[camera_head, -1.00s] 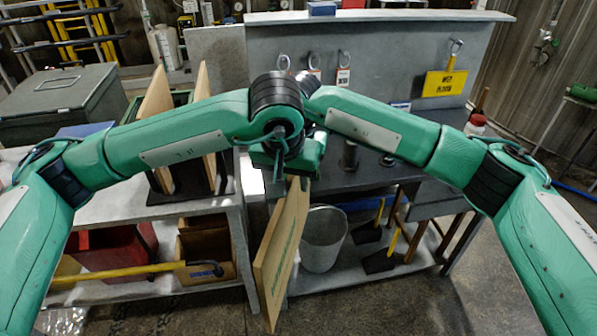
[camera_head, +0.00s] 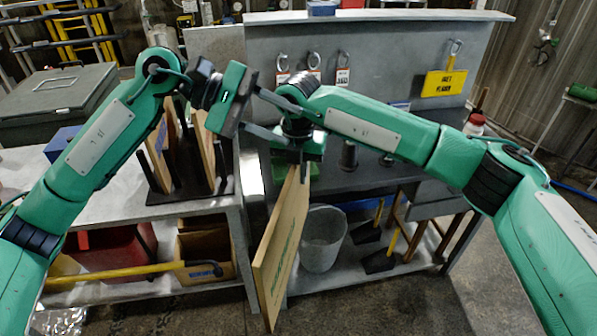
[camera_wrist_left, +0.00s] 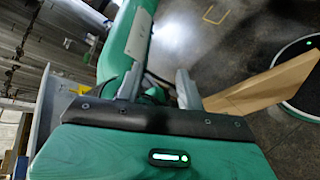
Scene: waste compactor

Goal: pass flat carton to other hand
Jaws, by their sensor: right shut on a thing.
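The flat carton (camera_head: 280,250) is a thin tan panel with green print, hanging nearly upright. My right gripper (camera_head: 302,172) is shut on its top edge, and its fingertips are partly hidden. The carton also shows at the right of the left wrist view (camera_wrist_left: 265,88). My left gripper (camera_head: 272,118) is higher and just left of the right wrist, its fingers pointing right. It is open and empty, apart from the carton. Its two spread fingers show in the left wrist view (camera_wrist_left: 158,85).
A dark rack (camera_head: 165,180) with upright panels stands on the left bench. A red bin (camera_head: 110,250) and a yellow-handled tool (camera_head: 125,274) are on the left lower shelf. A grey backboard (camera_head: 390,55) rises behind.

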